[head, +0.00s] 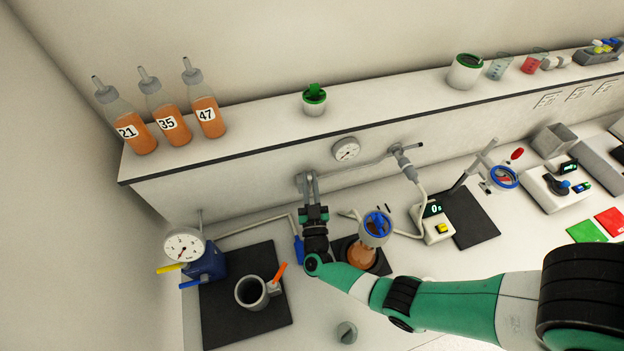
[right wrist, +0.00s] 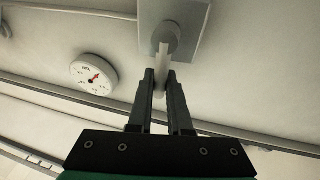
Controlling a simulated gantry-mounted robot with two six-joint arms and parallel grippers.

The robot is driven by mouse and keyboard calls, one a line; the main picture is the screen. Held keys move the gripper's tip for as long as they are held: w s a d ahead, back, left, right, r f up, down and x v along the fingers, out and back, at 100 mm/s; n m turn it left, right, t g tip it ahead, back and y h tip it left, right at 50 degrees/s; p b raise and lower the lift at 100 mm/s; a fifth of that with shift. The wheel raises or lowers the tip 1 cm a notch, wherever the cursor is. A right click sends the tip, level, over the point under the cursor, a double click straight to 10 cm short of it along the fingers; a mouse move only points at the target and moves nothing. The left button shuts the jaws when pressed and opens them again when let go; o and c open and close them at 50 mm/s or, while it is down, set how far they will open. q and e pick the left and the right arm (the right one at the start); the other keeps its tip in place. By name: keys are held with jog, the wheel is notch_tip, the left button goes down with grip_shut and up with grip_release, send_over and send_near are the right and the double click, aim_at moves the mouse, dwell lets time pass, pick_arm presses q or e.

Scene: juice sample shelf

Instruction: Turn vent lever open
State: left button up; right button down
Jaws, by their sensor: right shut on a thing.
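The vent lever (right wrist: 161,60) is a pale bar on a round hub, fixed to a square plate (right wrist: 190,28) on the wall below the shelf. My right gripper (right wrist: 161,80) is shut on the lever, with one dark finger on each side of it. In the head view the right gripper (head: 312,184) reaches up to the wall plate (head: 301,181), and its fingers largely hide the lever there. In the right wrist view the bar points down between the fingers. My left gripper is not in view.
A round gauge (head: 346,149) is on the wall to the right, beside a pipe. A funnel (head: 376,228) with a blue insert stands close to my right arm. A blue handle (head: 299,250) hangs left of the wrist. A mug (head: 251,292) stands on a black mat.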

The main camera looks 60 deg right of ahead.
dwell(0.5)
jog(key=c, duration=0.8)
grip_release()
jog(key=shift+c, duration=0.2)
jog(key=shift+a, duration=0.15)
jog(key=v, duration=1.1)
jog(key=shift+s, duration=0.15)
jog(key=shift+a+f, duration=0.1)
